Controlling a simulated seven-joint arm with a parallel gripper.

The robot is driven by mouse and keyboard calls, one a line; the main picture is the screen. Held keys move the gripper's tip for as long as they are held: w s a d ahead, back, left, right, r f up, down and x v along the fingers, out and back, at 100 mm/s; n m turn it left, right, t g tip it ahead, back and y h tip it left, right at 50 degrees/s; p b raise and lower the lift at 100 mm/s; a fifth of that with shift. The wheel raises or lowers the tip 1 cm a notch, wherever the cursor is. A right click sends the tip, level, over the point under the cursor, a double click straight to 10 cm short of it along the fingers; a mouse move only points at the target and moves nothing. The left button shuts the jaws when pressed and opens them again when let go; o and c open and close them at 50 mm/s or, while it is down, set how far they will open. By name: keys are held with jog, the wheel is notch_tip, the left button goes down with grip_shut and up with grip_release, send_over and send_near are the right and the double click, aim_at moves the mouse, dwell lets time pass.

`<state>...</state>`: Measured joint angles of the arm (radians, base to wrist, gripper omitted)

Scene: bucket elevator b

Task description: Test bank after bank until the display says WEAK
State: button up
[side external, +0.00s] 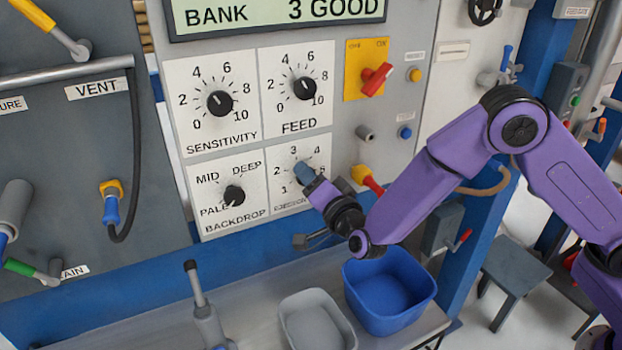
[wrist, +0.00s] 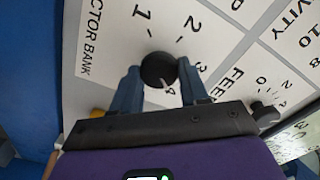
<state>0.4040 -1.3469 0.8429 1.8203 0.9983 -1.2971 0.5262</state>
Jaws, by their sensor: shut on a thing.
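The display (side external: 275,18) at the top of the panel reads BANK 3 GOOD. My gripper (side external: 305,173) is at the lower right dial plate (side external: 277,194) and covers most of its knob. In the wrist view my gripper (wrist: 160,82) has its two blue fingers on either side of the black knob (wrist: 157,68), shut on it. The plate label there reads CTOR BANK, its start cut off, with numbers 1 to 4 around the knob. I cannot tell for sure which number the knob's pointer marks.
Close by are the sensitivity knob (side external: 219,103), feed knob (side external: 304,88) and backdrop knob (side external: 234,195). A red switch (side external: 376,79) sits on a yellow plate. A red-handled valve (side external: 369,180) is just right of my gripper. A grey bin (side external: 318,325) and blue bin (side external: 429,293) stand below.

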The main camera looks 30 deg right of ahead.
jog(key=shift+m, duration=0.5)
jog(key=o, duration=1)
jog(key=s, duration=1.7)
jog(key=shift+s, duration=0.25)
